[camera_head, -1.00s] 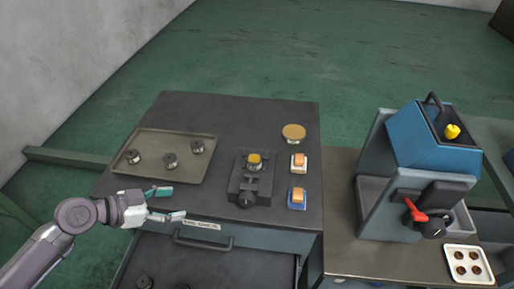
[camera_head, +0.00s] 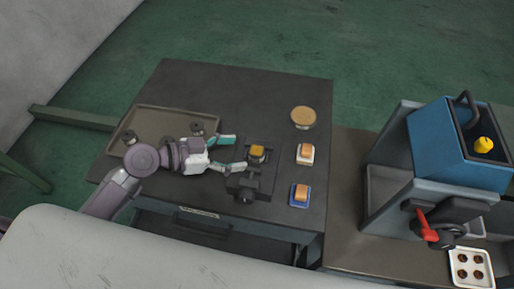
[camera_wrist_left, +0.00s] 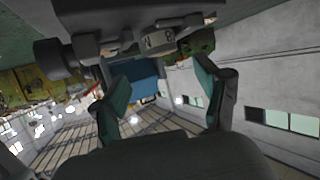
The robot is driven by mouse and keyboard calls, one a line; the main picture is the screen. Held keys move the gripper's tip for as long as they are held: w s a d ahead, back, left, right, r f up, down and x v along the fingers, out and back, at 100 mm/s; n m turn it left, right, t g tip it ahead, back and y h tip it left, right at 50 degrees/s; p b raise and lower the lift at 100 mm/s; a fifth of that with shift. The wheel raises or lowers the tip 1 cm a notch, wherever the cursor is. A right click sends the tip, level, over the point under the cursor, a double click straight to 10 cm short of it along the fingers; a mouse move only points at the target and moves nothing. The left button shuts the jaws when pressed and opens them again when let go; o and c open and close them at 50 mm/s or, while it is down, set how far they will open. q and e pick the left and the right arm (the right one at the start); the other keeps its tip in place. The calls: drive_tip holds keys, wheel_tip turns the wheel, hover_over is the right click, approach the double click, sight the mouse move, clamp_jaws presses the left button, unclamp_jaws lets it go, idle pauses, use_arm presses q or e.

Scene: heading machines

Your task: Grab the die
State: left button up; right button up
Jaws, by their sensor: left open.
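The likely dies are small dark metal cylinders on a tray (camera_head: 165,110) at the left of the bench; one (camera_head: 130,137) stands near its left edge and another (camera_head: 197,128) just behind my gripper. A yellow-topped piece (camera_head: 257,151) sits in a black fixture (camera_head: 263,183) at the bench middle. My left gripper (camera_head: 231,153) is open, its teal-tipped fingers spread and pointing right toward the yellow-topped piece, with nothing visible between them. In the left wrist view its fingers (camera_wrist_left: 160,110) are apart; grey round parts show beyond them, not clearly identifiable. My right gripper is not in view.
An orange block on a white base (camera_head: 305,153), one on a blue base (camera_head: 300,194) and a tan round disc (camera_head: 303,117) stand right of the fixture. A blue machine (camera_head: 440,150) with a red lever stands farther right. The bench's back is clear.

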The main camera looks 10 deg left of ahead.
sight(254, 151)
use_arm(q)
drive_tip(key=shift+p+x, duration=0.8)
drive_tip(key=shift+x, duration=0.3)
drive_tip(key=p+x, duration=0.1)
drive_tip(key=x, duration=0.2)
drive_tip(key=shift+w+f, duration=0.2)
drive_tip(key=shift+w, duration=0.05)
drive_tip(key=shift+w+d+f, duration=0.1)
drive_tip(key=shift+f, duration=0.05)
clamp_jaws()
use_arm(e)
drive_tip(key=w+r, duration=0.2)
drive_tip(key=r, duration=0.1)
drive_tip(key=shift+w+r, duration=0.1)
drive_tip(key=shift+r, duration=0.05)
